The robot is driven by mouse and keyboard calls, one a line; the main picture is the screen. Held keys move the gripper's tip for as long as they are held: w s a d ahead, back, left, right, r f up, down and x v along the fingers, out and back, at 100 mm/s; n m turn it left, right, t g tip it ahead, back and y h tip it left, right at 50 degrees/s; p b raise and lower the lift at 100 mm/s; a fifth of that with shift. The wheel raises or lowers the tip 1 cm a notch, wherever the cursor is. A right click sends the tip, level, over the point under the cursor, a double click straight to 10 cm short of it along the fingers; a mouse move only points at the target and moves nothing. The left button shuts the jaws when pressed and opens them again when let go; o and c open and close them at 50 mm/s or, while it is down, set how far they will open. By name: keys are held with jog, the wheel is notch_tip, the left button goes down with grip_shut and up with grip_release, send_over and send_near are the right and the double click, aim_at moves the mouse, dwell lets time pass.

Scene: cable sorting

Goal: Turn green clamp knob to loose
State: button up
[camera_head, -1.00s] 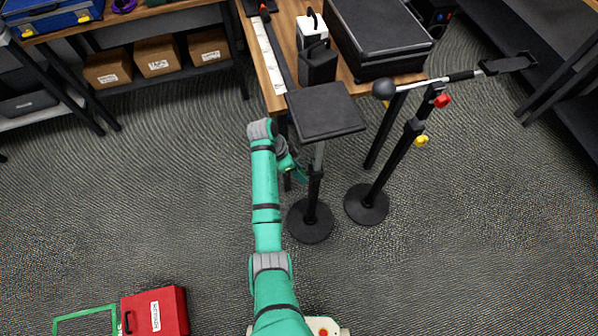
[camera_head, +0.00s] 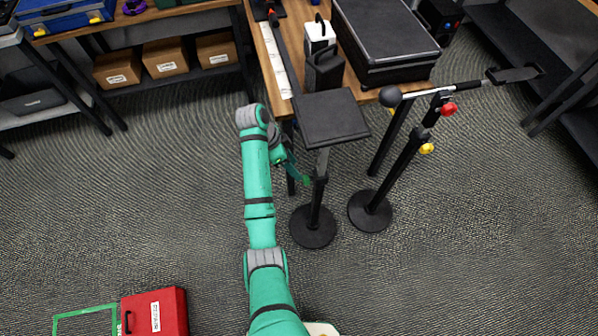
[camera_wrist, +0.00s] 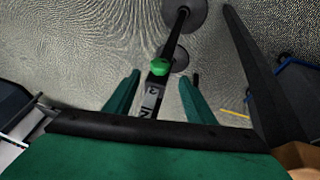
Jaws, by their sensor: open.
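The green clamp knob (camera_wrist: 159,66) sits on the pole of a black stand (camera_wrist: 180,35) in the wrist view. The same stand appears to be the one with a flat square top (camera_head: 331,117) and round base (camera_head: 313,228) in the head view, where the knob cannot be told apart from my green fingers. My gripper (camera_wrist: 159,77) is open, one finger on each side of the knob in the picture. The knob lies near fingertip level in the picture, with no visible contact. My gripper (camera_head: 296,172) is just left of the pole in the head view.
A second stand (camera_head: 400,165) with red and yellow knobs and a slanted boom is to the right. A wooden table (camera_head: 268,62) with a black case (camera_head: 385,40) lies behind. A red box (camera_head: 160,312) is at lower left.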

jog(key=shift+v, duration=1.3)
jog(key=shift+f, duration=0.1)
